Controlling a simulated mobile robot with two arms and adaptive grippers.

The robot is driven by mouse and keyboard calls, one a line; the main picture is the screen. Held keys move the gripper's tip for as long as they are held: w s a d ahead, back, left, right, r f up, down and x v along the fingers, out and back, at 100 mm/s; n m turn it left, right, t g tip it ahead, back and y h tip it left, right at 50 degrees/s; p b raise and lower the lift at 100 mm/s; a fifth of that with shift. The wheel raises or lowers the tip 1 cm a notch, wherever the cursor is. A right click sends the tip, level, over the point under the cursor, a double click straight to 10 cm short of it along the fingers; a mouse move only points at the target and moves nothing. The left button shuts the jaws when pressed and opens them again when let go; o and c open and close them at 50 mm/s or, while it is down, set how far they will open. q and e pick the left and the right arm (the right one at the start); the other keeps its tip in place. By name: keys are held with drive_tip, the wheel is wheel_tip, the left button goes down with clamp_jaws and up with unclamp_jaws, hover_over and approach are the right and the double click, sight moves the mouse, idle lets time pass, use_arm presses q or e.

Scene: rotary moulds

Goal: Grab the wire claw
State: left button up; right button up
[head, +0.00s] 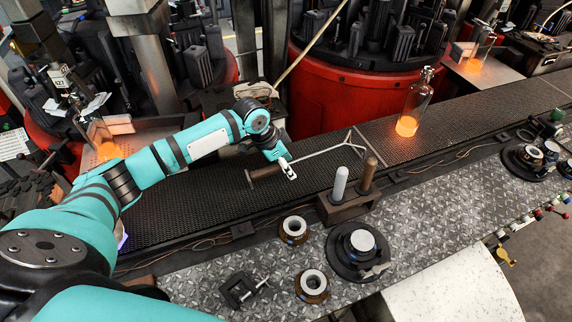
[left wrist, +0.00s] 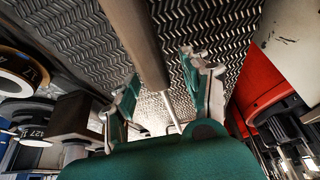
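The wire claw lies on the dark conveyor belt in the head view. Its brown handle (head: 264,173) is at the left, and its thin metal rod (head: 318,154) runs right to a forked wire end (head: 351,142). My left gripper (head: 287,169) is over the claw where handle and rod meet, hiding part of it. In the left wrist view, the fingers of the left gripper (left wrist: 162,72) are apart, with the handle (left wrist: 140,38) and the start of the rod (left wrist: 173,115) showing between them. I cannot see finger contact. My right gripper is not in view.
A clear bottle with a glowing orange base (head: 408,124) stands on the conveyor belt (head: 460,115) to the right. A holder block (head: 346,207) with two upright rods stands in front of the claw. Red mould machines (head: 345,95) stand behind the belt.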

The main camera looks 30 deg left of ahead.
use_arm(q)
clamp_jaws()
drive_tip(key=shift+r, duration=0.15)
